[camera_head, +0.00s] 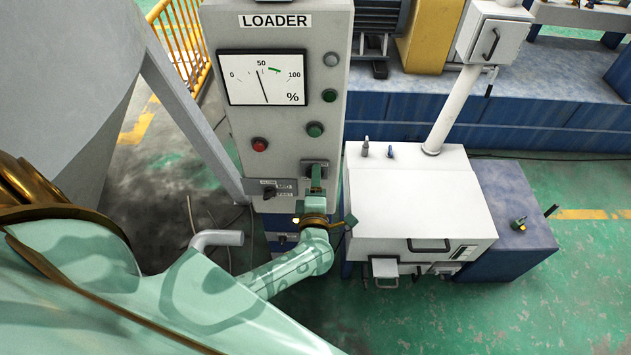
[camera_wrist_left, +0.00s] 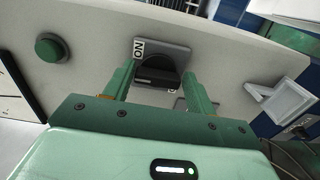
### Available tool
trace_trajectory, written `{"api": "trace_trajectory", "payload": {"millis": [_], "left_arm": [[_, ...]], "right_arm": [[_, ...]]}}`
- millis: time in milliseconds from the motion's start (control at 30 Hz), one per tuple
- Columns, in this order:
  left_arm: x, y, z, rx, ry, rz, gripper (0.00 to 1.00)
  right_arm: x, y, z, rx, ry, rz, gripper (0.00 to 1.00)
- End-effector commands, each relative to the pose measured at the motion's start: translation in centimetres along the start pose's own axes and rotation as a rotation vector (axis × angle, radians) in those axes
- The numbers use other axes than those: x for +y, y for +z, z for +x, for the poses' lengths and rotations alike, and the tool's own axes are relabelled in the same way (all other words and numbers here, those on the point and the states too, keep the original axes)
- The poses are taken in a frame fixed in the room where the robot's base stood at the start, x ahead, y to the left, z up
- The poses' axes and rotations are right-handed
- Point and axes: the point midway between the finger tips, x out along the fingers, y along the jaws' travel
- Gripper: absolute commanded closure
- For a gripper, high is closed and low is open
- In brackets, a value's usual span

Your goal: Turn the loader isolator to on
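The loader isolator shows in the left wrist view as a black rotary knob (camera_wrist_left: 157,70) on a grey plate (camera_wrist_left: 176,52). A white ON label (camera_wrist_left: 139,48) is on the plate beside the knob. My left gripper (camera_wrist_left: 160,88) is open, with one finger on each side of the knob and visible gaps between. I cannot tell which position the knob points to. In the head view the isolator plate (camera_head: 314,164) is low on the loader panel, and my left gripper (camera_head: 316,182) is in front of it, hiding the knob. My right gripper is not in view.
The LOADER panel (camera_head: 235,125) carries a percent gauge (camera_head: 263,78), a red button (camera_head: 260,145) and a green button (camera_head: 315,129). Another black switch (camera_head: 269,192) sits left of my gripper. A white machine box (camera_head: 415,195) stands close on the right.

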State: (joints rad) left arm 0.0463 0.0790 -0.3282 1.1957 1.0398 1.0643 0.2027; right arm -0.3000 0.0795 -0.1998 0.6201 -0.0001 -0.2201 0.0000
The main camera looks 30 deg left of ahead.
Motion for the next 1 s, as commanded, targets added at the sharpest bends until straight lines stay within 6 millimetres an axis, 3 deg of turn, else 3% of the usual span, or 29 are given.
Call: {"api": "trace_trajectory", "payload": {"millis": [333,467,1000], "left_arm": [[0.1,0.0,-0.1,0.002,0.002,-0.003,0.29],[0.1,-0.1,-1.3,0.002,0.000,-0.004,0.29],[-0.1,0.0,-14.3,0.001,-0.002,-0.002,0.29]], "right_arm": [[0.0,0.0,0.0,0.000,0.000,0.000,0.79],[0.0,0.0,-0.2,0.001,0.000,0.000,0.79],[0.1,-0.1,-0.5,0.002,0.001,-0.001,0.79]]}}
